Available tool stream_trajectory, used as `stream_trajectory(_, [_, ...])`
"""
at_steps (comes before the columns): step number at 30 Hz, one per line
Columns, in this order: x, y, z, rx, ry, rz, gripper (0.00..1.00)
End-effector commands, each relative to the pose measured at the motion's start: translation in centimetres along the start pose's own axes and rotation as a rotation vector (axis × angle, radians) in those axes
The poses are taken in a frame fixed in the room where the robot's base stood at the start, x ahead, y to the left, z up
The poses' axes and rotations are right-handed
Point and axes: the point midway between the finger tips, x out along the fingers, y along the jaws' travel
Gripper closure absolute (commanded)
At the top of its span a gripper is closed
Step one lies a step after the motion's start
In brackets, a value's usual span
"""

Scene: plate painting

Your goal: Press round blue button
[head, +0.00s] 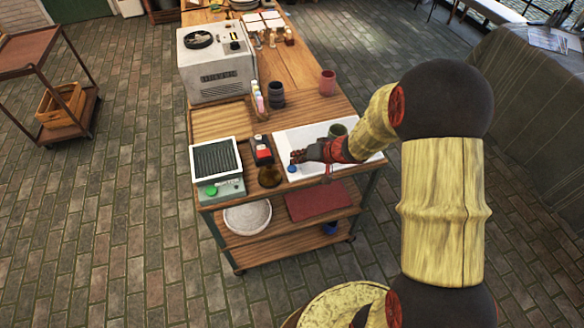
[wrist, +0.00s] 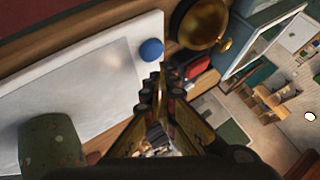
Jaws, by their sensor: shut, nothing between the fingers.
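The round blue button (head: 292,169) sits at the front left corner of a white panel (head: 284,140) on the wooden cart. In the wrist view the blue button (wrist: 151,50) is on the corner of the white panel (wrist: 60,85), just beyond my fingertips. My gripper (head: 296,156) is shut and empty. It is over the left part of the panel, close to the button. In the wrist view my gripper (wrist: 158,92) appears beside the button, with a visible gap in the picture; I cannot tell the height between them.
A green patterned cup (wrist: 48,140) stands on the panel. A brass bowl (head: 269,176) and a red-and-black item (head: 262,150) are left of the button. A device with a green button (head: 211,190) is at the cart's left end. A white machine (head: 215,65) stands behind.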

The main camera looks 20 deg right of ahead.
Motion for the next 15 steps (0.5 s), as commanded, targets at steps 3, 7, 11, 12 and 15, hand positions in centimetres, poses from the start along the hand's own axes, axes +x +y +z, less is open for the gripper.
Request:
stream_trajectory(3, [0.14,0.1,0.09,-0.001,0.0,0.0,1.0])
stream_trajectory(7, [0.37,0.27,0.26,0.0,0.0,0.0,1.0])
stream_trajectory(11, [0.56,0.41,0.41,0.0,0.001,0.0,1.0])
stream_trajectory(12, [0.61,0.45,0.45,0.0,0.001,0.0,1.0])
stream_trajectory(15, [0.65,0.49,0.5,-0.001,0.0,0.0,1.0])
